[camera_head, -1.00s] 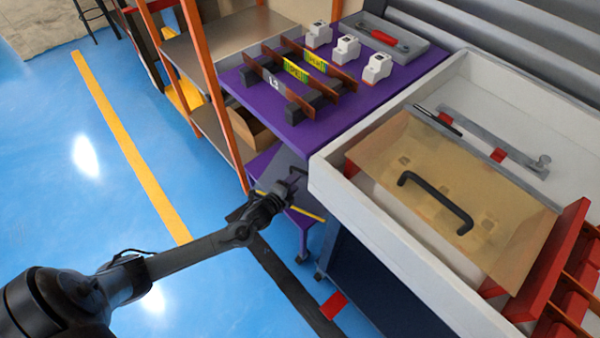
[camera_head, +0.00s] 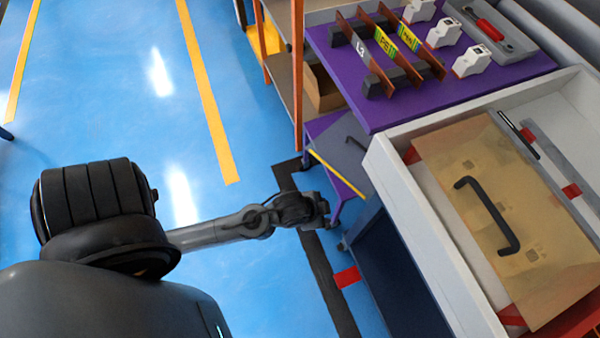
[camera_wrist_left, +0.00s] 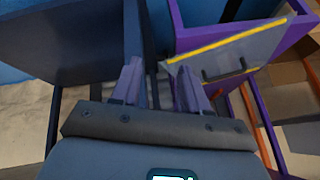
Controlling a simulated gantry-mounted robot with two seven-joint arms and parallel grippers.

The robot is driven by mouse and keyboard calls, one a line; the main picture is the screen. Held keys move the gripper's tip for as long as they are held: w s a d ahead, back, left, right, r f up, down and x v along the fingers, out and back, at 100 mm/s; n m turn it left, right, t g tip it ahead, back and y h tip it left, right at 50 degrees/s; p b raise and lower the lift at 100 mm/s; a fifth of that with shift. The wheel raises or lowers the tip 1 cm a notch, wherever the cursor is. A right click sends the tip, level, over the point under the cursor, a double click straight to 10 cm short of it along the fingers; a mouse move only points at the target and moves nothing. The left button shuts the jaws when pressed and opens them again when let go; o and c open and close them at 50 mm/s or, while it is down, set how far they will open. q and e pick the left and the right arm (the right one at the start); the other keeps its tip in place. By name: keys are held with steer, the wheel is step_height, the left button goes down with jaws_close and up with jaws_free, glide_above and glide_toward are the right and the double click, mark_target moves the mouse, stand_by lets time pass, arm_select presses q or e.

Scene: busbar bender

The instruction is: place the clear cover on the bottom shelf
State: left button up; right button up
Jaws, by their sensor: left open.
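A clear greyish cover (camera_head: 338,150) with a yellow edge and a dark handle lies on the purple bottom shelf (camera_head: 322,123) of the cart, under its purple top. In the left wrist view the cover (camera_wrist_left: 270,47) looks tilted relative to the shelf frame (camera_wrist_left: 200,39), with its yellow edge overhanging. Whether it rests flat cannot be told. My left gripper (camera_head: 325,208) is open and empty, in front of the shelf and apart from the handle. Its two fingers (camera_wrist_left: 160,88) point toward the gap between cart and dark cabinet. My right gripper is not in view.
An amber see-through panel (camera_head: 520,220) with a black handle lies over the white box (camera_head: 395,180). The purple cart top (camera_head: 400,108) holds busbars, white breakers and a grey tray. An orange-post rack (camera_head: 297,75) stands left of the cart. The blue floor is open.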

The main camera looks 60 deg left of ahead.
arm_select(q)
steer(key=s+r+n+g, duration=0.2)
steer(key=s+r+n, duration=0.1)
steer(key=s+r, duration=0.2)
steer(key=s, duration=0.2)
steer(key=shift+s+d+r+g, duration=0.15)
steer(key=shift+s+d+g, duration=0.05)
steer(key=shift+s+g, duration=0.1)
step_height(320, 180, up, 60)
steer(key=p, duration=6)
